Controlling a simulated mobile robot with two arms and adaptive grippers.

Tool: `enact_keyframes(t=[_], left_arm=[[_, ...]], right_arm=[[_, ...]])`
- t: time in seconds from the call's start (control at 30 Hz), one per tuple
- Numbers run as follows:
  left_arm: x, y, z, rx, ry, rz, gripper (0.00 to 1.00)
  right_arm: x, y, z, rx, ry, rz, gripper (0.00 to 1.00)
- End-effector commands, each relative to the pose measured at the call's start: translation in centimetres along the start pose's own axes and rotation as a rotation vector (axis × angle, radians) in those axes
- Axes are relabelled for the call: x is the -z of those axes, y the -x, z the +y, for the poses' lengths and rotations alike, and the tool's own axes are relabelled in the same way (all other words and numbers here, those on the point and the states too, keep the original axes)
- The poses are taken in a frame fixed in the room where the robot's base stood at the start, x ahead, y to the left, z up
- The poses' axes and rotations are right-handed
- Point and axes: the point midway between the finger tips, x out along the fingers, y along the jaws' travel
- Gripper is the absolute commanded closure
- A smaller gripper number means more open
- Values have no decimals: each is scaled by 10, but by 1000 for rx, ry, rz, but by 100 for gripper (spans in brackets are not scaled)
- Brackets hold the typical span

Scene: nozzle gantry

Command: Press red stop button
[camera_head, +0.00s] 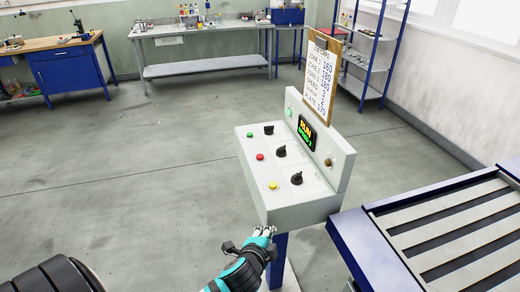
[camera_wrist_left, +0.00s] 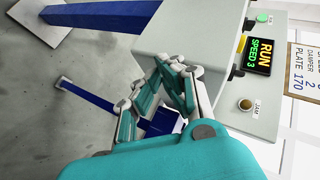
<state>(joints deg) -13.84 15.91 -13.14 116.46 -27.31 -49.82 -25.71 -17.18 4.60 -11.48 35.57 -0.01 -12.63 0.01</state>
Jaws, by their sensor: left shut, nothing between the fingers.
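The red button (camera_head: 260,157) is on the sloped top of the grey control console (camera_head: 310,206), between a green button (camera_head: 250,135) and a yellow button (camera_head: 273,186). Each button has a black knob to its right. The red button does not show in the left wrist view. My left gripper (camera_head: 266,231) is at the near lower edge of the console, below the yellow button and apart from the red one. In the left wrist view its fingers (camera_wrist_left: 172,80) are closed together and empty, in front of the grey console side (camera_wrist_left: 190,30). My right gripper is not in view.
The display (camera_head: 306,132) reads "RUN SPEED 3", with a brass-coloured button (camera_head: 328,162) to its right. A clipboard (camera_head: 322,78) stands above the panel. A blue-framed slatted conveyor (camera_head: 350,242) is close on the right. The floor to the left is clear.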

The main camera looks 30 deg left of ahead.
Motion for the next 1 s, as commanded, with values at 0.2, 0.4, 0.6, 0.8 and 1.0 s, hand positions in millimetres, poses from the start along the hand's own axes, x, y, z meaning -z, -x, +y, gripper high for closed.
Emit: enact_keyframes(t=[0.2,0.4,0.6,0.8,1.0], left_arm=[[23,40,-71,116,-42,24,100],[67,18,-135,408,-453,124,100],[152,20,-210,889,-1220,188,100],[199,-19,-224,1382,-2561,87,100],[104,-96,-258,-765,2277,-85,100]], right_arm=[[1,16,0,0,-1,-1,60],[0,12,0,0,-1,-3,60],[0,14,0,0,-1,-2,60],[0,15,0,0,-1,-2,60],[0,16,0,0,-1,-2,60]])
